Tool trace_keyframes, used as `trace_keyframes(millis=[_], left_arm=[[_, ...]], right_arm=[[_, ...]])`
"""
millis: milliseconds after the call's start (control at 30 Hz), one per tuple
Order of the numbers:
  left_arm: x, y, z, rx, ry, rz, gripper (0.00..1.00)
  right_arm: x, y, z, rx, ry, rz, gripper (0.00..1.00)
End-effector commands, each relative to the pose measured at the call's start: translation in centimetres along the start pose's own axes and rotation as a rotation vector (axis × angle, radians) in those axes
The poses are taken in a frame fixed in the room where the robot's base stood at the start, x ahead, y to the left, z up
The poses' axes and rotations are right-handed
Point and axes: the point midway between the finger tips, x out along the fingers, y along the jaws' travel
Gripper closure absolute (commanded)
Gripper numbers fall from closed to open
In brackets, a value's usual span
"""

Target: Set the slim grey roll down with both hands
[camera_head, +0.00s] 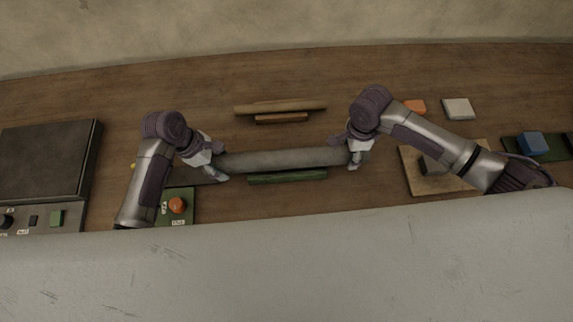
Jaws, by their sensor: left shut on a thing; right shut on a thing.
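The slim grey roll (284,159) lies level across the middle of the view, one end in each gripper. My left gripper (217,164) is shut on its left end. My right gripper (351,156) is shut on its right end. A green strip (288,177) lies just on the near side of the roll. I cannot tell from this view whether the roll touches anything below it or hangs above.
A tan roll (281,106) sits on a brown strip (281,118) further back. A wooden board (414,181), an orange block (415,106) and a pale block (458,108) are at right. A dark box (45,160) stands at left. Bare wooden table (200,90) shows behind.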

Motion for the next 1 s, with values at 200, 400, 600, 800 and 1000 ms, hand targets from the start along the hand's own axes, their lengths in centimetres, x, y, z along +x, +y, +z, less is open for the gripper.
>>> trace_keyframes(millis=[200, 400, 600, 800, 1000], left_arm=[[0.7, 0.0, -0.3, 0.000, 0.001, 0.000, 0.28], [0.7, 0.0, -0.3, 0.000, 0.001, 0.000, 0.14], [0.7, 0.0, -0.3, 0.000, 0.000, 0.000, 0.14], [-1.4, 0.1, -0.3, 0.002, -0.001, 0.004, 0.14], [-5.8, 0.1, -0.3, 0.002, 0.001, 0.005, 0.14]], right_arm=[[0.8, 0.0, 0.0, 0.000, 0.001, 0.000, 0.28], [0.8, 0.0, 0.0, 0.000, 0.001, 0.000, 0.14], [0.8, 0.0, 0.0, 0.000, 0.000, 0.000, 0.14], [0.8, 0.0, 0.0, 0.000, 0.000, 0.000, 0.14], [0.8, 0.0, 0.0, 0.000, 0.000, 0.000, 0.14]])
